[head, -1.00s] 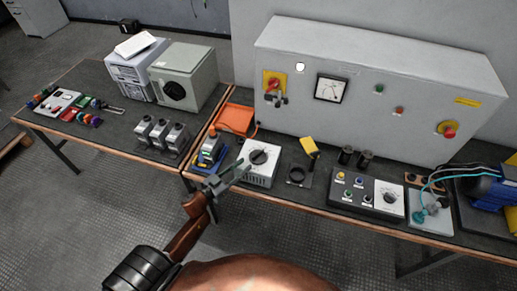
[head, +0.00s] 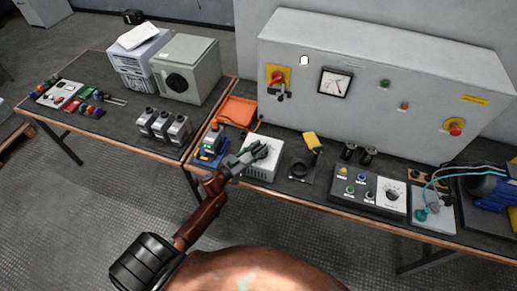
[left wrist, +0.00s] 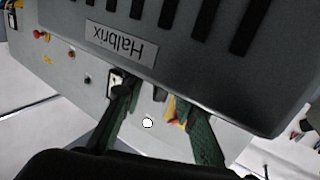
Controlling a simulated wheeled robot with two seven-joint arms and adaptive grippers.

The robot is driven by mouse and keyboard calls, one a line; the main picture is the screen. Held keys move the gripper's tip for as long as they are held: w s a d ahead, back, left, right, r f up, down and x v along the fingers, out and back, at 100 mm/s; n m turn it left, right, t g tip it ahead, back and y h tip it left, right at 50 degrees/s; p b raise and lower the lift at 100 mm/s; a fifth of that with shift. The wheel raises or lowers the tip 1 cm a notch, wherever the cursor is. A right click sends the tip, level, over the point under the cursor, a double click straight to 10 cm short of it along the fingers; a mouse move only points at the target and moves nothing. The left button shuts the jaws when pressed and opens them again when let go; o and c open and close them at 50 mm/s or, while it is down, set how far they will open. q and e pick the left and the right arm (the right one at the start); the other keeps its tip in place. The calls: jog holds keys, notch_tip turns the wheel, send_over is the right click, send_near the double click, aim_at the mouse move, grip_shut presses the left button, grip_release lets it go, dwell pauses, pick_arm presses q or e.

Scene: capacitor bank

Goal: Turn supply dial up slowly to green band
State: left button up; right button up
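The supply dial sits on top of a white box (head: 262,172) at the front of the table. In the head view my left gripper (head: 254,152) is over this dial and hides most of it. The left wrist view shows the two fingers (left wrist: 160,128) apart, with a gap between them. I cannot tell whether they touch the dial. A round-scaled meter (head: 335,83) is on the grey cabinet; its needle is too small to read, and I cannot make out a green band. My right gripper is not in view.
In the left wrist view a grey vented casing labelled Halbrix (left wrist: 122,44) fills the top. A yellow-handled tool (head: 312,141) and a control box (head: 368,190) stand to the right. Three grey capacitors (head: 163,125) stand on the left table.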

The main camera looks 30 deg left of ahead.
pick_arm(q)
grip_shut()
jog(key=shift+m+h, duration=0.3)
jog(key=shift+m+g+h, duration=0.6)
jog(key=shift+m+h, duration=0.3)
jog(key=shift+h, duration=0.5)
grip_release()
jog(key=shift+s+a, duration=0.1)
